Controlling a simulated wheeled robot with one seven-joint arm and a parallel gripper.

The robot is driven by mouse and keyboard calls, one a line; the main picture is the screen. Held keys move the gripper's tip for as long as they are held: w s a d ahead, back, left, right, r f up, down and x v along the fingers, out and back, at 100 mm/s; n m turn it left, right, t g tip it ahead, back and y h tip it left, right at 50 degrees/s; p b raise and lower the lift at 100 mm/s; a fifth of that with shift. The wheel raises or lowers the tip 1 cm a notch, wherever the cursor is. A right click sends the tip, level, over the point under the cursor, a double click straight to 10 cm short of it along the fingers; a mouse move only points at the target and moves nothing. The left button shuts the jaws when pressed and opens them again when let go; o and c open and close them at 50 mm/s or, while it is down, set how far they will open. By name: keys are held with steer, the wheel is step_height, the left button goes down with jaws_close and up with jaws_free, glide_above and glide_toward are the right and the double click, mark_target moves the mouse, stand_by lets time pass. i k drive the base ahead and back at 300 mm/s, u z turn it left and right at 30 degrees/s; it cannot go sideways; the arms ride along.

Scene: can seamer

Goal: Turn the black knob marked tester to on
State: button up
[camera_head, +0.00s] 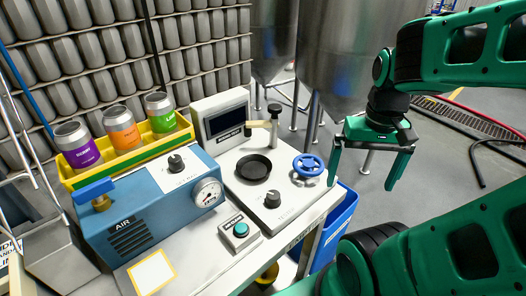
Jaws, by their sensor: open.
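One black knob (272,199) stands on the white machine top near its front edge, with small markings around it. Another black knob (177,163) sits on a white plate on top of the blue air unit (155,215).
A blue handwheel (308,165) lies between my gripper and the nearer knob. A black round plate (253,168), a clamp post (273,125), a screen (225,122) and a teal button (240,230) are nearby. A yellow tray (128,160) holds three cans. A blue bin (338,220) stands below.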

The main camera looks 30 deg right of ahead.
mark_target(273, 199)
steer(key=u, duration=0.75)
steer(key=k, duration=1.25)
steer(key=z, duration=0.75)
steer(key=i, duration=1)
